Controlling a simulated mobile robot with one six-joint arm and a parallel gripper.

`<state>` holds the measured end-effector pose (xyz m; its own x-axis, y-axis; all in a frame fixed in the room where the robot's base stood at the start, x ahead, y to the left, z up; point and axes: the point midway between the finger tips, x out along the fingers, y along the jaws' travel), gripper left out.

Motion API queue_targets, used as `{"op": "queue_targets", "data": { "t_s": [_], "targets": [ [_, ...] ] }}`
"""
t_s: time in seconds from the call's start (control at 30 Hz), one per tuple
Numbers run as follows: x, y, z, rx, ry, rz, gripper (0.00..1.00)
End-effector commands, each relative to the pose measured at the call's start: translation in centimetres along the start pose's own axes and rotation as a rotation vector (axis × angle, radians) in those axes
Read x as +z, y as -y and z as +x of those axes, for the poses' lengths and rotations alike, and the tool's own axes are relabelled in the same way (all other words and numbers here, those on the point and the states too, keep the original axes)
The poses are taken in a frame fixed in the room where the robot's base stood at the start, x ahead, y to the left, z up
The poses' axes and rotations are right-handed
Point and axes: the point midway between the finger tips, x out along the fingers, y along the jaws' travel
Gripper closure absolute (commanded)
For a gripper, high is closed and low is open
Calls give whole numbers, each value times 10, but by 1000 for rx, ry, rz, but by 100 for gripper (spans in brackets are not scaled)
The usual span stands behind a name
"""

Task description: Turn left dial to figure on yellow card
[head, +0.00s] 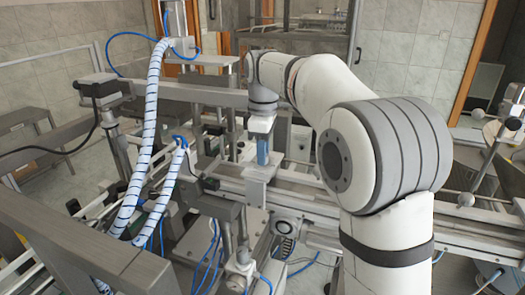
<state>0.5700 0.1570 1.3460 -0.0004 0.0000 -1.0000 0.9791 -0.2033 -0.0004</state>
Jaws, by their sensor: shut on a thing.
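My gripper (262,138) points straight down at the middle of the machine, under the white wrist of my arm. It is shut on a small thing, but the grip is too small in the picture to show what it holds. A blue upright piece (263,154) shows directly below the hand, above a pale block (261,171). I cannot tell whether the blue piece is part of the fingers or a separate thing. I cannot make out the left dial or its figures, and I see no yellow card that I can be sure of.
A grey metal rail (190,92) crosses behind the gripper. Striped hoses (150,125) stand to the left, with loose blue tubes below. A long rail (325,190) runs to the right, partly behind my arm. A grey beam (75,235) fills the left front.

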Motion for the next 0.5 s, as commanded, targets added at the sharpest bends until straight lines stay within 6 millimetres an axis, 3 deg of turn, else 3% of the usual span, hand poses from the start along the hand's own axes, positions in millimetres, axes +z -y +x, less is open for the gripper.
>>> {"op": "queue_targets", "data": {
  "t_s": [0.5],
  "targets": [
    [0, 0, -1, 2, -1, 489, 97]
  ]
}}
